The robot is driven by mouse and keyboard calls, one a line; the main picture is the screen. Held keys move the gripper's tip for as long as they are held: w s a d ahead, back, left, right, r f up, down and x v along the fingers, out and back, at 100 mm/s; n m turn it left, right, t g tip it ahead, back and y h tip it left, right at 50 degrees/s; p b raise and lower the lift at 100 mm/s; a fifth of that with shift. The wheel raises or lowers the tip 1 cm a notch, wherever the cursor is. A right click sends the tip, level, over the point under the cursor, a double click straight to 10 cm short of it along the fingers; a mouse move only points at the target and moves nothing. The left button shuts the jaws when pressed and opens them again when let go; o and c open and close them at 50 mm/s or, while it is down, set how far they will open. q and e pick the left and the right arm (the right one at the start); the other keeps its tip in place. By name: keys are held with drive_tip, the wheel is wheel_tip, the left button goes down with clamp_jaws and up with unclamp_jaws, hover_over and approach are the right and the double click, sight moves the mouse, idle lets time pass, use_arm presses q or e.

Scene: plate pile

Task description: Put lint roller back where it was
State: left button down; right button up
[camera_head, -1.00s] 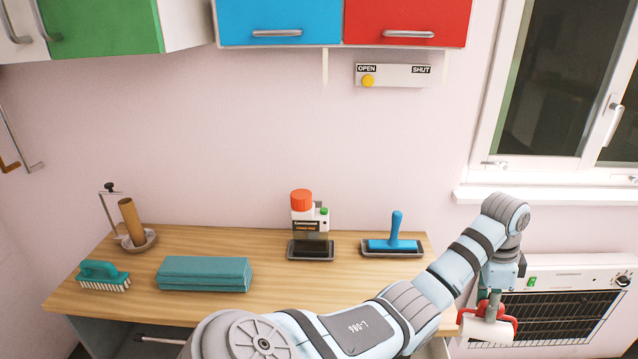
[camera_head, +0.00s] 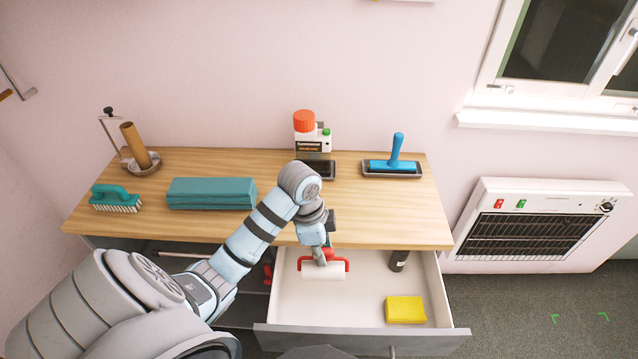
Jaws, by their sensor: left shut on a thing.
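The lint roller (camera_head: 323,272), a white cylinder with a red frame, is held in my left gripper (camera_head: 322,258). It is over the open white drawer (camera_head: 360,306), in its left part near the back. I cannot tell whether the roller touches the drawer bottom. The gripper points down and is shut on the roller's red frame; the fingertips are partly hidden. My right gripper is not in view.
The drawer also holds a yellow sponge (camera_head: 405,310) at front right and a dark bottle (camera_head: 398,261) at back right. The wooden worktop (camera_head: 400,220) overhangs behind. On it stand a teal block (camera_head: 211,194), a brush (camera_head: 116,199) and a dispenser (camera_head: 311,134). The drawer's middle is clear.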

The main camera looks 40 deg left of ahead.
use_arm(q)
drive_tip(key=f+b, duration=0.1)
drive_tip(key=f, duration=0.5)
drive_tip(key=f+b, duration=0.2)
drive_tip(key=f, duration=0.5)
drive_tip(key=f+b, duration=0.1)
drive_tip(key=f, duration=0.6)
drive_tip(key=shift+s+d+f+b, duration=0.15)
drive_tip(key=shift+s+b, duration=0.15)
drive_tip(key=shift+b, duration=0.1)
drive_tip(key=c, duration=1.7)
unclamp_jaws()
drive_tip(key=shift+o, duration=1.4)
